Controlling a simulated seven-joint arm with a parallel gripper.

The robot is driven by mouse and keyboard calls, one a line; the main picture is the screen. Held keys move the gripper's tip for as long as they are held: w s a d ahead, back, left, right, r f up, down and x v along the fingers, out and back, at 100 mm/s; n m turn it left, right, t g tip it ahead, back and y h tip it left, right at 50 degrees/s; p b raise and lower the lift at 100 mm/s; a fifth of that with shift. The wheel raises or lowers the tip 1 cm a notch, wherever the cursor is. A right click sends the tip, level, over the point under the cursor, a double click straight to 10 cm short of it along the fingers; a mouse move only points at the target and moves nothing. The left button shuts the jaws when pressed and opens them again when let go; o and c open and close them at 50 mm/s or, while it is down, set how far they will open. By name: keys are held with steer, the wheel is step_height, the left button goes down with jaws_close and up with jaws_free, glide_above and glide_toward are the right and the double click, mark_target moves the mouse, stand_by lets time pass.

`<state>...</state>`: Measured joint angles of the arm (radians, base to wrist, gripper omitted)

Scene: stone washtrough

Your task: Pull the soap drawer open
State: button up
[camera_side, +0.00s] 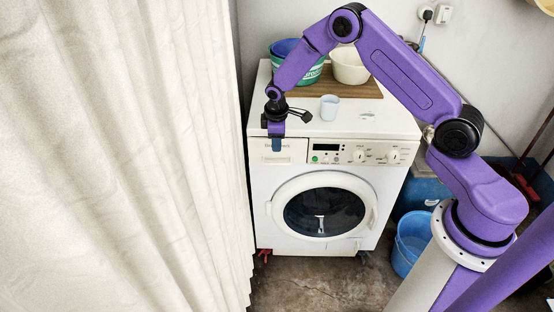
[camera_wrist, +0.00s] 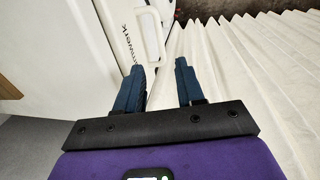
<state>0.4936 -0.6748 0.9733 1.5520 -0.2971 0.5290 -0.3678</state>
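The soap drawer (camera_side: 292,155) is the white panel at the upper left of the washing machine's front, and it looks shut. In the wrist view, a white drawer front with dark lettering (camera_wrist: 127,38) shows ahead of the fingers, with a raised, handle-like white loop (camera_wrist: 153,30) beside it. My gripper (camera_side: 277,146) points down in front of the drawer in the side view and hides part of it. In the wrist view, my gripper (camera_wrist: 160,66) has its two blue fingers apart with nothing visible between them. I cannot tell whether a fingertip touches the drawer.
The washing machine (camera_side: 262,205) stands by a pale curtain (camera_side: 120,150) on the left. A light cup (camera_side: 329,107), a green tub (camera_side: 308,74) and a cream basin (camera_side: 350,67) stand on top. A blue bucket (camera_side: 404,255) is on the floor to the right.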

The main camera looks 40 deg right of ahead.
mark_target(277, 164)
steer(key=f, duration=0.3)
steer(key=w+d+f, duration=0.1)
steer(key=f, duration=0.6)
steer(key=shift+w+d, duration=0.15)
steer(key=shift+w, duration=0.05)
jaws_close()
